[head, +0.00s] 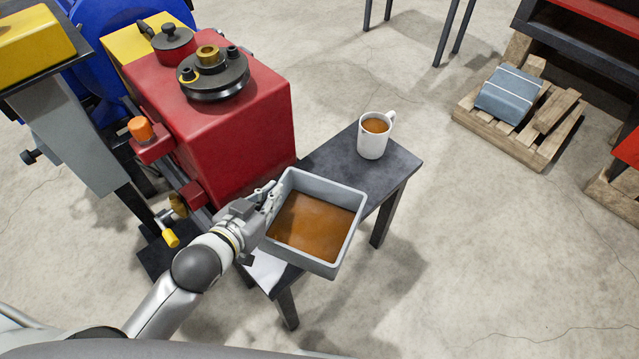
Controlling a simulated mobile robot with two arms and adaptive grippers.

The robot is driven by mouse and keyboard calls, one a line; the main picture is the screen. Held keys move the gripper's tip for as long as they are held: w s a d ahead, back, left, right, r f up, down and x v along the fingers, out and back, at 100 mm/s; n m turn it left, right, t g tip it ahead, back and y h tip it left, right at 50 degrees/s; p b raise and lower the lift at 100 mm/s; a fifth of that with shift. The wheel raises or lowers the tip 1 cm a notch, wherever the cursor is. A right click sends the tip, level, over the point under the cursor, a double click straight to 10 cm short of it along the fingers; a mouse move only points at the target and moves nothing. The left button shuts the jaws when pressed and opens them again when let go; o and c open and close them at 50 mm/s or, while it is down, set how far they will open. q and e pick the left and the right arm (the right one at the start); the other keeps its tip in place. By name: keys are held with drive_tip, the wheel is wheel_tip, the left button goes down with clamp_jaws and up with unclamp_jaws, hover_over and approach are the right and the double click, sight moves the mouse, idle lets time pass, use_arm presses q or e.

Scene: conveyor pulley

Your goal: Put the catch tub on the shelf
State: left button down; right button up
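The catch tub (345,256) is a light grey, open, square tub with brown contents. It is over the near part of a small dark table (395,168), and its right side reaches past the table's edge. I cannot tell whether its underside touches the table. My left gripper (270,198) is at the tub's left wall, with its fingers closed at the rim; the wall hides part of them. My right gripper is out of view. A dark rack (575,45) with red parts stands at the top right; I cannot tell whether it is the shelf.
A white mug (372,142) with brown contents stands on the table's far end. A red machine housing (230,125) with a dark pulley (213,80) rises close on the left. A pallet (505,135) holds a grey-blue bundle (508,95).

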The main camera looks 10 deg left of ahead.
use_arm(q)
drive_tip(key=shift+w+a+f+b, duration=0.2)
drive_tip(key=shift+w+a+f, duration=0.75)
drive_tip(key=shift+w+f, duration=1.2)
drive_tip(key=shift+w+a+f+b, duration=0.25)
drive_tip(key=shift+w+a+f, duration=0.75)
drive_tip(key=shift+w+f, duration=1.1)
drive_tip(key=shift+w+a+f+b, duration=0.2)
drive_tip(key=shift+w+a+f, duration=0.75)
drive_tip(key=shift+w+f, duration=1.2)
drive_tip(key=shift+s, duration=0.1)
drive_tip(key=shift+f, duration=0.2)
drive_tip(key=c, duration=1.8)
unclamp_jaws()
drive_tip(key=shift+s, duration=0.1)
drive_tip(key=shift+o, duration=0.8)
